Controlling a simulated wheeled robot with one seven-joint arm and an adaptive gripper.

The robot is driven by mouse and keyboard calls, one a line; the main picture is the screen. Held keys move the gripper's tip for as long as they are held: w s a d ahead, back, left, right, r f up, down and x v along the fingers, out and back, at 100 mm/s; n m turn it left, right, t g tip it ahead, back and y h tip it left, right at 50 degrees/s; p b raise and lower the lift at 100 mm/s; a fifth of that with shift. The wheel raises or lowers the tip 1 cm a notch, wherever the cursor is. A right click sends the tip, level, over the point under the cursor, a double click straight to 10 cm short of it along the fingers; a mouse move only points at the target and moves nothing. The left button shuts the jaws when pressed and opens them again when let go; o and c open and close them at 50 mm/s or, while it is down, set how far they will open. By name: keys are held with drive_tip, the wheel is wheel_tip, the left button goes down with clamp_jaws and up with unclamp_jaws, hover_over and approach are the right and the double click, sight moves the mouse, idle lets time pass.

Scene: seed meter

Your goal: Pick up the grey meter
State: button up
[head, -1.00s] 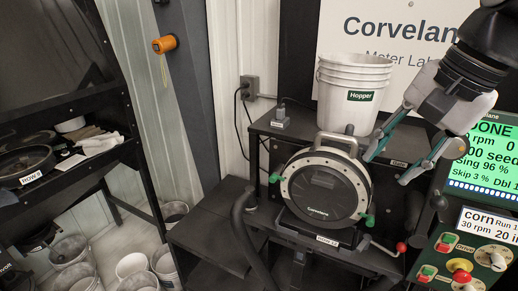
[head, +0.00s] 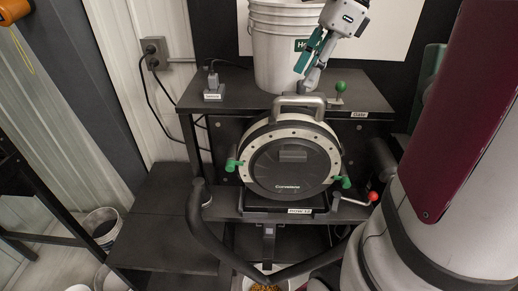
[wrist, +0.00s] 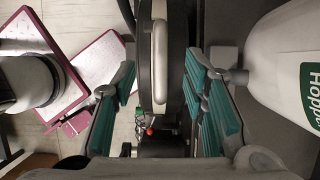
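The grey meter (head: 290,165) is a round, upright disc with a dark face, a pale bolted rim and a grey handle (head: 298,101) on top. It sits at the front of the black stand, with a green knob at each side. My gripper (head: 307,70) is above and behind the handle in the head view, in front of the white hopper bucket. In the wrist view my gripper (wrist: 160,95) is open, its teal-padded fingers spread to either side of the handle (wrist: 160,60). The fingers look apart from the handle. The meter's back is hidden.
The white hopper bucket (head: 283,50) stands on the stand's top shelf (head: 235,92), close behind my gripper. A green-knobbed lever (head: 340,90) rises right of the handle. A red-knobbed lever (head: 371,197) juts out at the lower right. A dark tube (head: 207,232) crosses below the meter.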

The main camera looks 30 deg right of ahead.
sight(294, 99)
drive_tip(key=shift+x, duration=4)
drive_tip(key=shift+d, duration=0.15)
clamp_jaws()
drive_tip(key=shift+r, duration=0.15)
